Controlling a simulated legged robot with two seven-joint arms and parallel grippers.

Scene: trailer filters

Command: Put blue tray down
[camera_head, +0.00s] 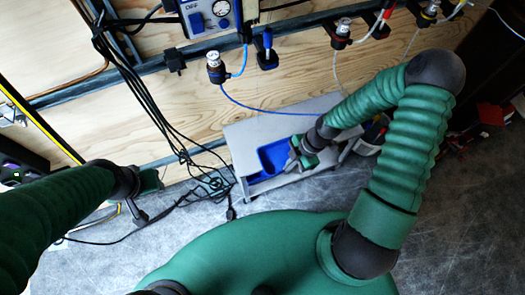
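The blue tray (271,157) is at the grey cart (243,137) in the middle of the head view. I cannot tell whether it rests on the cart or hangs just above it. My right gripper (296,156) is at the tray's right edge, with its fingers over the rim. Their closing on the rim is too small to make out. My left gripper (138,212) is low on the left, away from the tray, above the floor near black cables. Its fingers are small and partly hidden, so its opening is unclear.
A plywood wall (300,85) with valves and gauges stands behind the cart. Black cables (150,100) hang down and lie on the grey floor (450,235) at the left. A bucket-like container (368,146) with items stands right of the cart. Dark and red things lie at the far right.

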